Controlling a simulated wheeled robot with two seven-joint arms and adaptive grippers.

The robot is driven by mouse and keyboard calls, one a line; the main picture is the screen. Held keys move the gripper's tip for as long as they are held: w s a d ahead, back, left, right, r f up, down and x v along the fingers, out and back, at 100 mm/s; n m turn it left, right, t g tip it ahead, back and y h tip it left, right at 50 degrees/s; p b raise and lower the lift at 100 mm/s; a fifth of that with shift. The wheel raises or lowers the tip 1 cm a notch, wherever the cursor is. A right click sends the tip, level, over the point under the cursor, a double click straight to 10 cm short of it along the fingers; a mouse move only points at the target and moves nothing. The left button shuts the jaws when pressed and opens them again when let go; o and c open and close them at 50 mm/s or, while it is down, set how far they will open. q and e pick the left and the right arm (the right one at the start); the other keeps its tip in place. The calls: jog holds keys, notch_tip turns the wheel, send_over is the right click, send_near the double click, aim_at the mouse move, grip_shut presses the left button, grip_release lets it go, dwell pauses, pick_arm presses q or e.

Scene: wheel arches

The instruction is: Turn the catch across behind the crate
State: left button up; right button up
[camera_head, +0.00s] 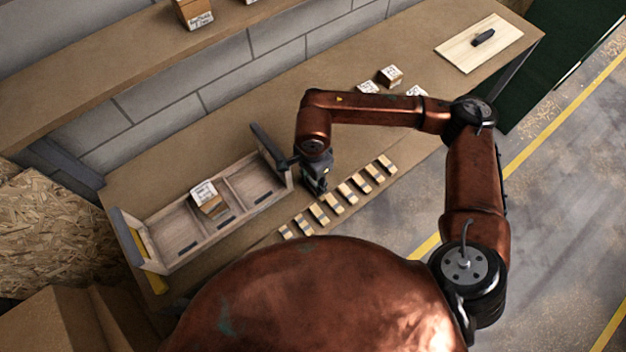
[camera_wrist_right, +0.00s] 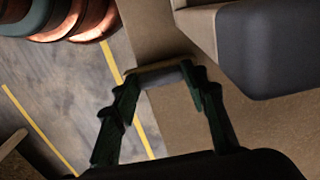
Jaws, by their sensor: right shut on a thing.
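The wooden crate (camera_head: 233,217) stands on the workbench at the left, with a labelled cardboard box (camera_head: 211,207) inside it. A dark grey bar (camera_head: 267,145) stands out at the crate's back right corner; it may be the catch. My right gripper (camera_head: 319,190) is just right of the crate's right end, pointing down. In the right wrist view, its fingertips (camera_wrist_right: 160,75) are shut on a small grey piece with a tan edge (camera_wrist_right: 157,78); I cannot tell whether it is part of a catch or a loose block. My left gripper is not in view.
Several small tan-and-dark blocks (camera_head: 345,193) lie in a row right of the crate. Small boxes (camera_head: 389,76) and a pale board with a dark handle (camera_head: 479,43) lie farther along the bench (camera_head: 330,66). A block wall (camera_head: 245,62) runs behind the bench.

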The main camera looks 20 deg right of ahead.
aim_at(313, 183)
jog(key=o, duration=1.2)
jog(key=shift+c, duration=0.2)
notch_tip(313, 183, up, 12)
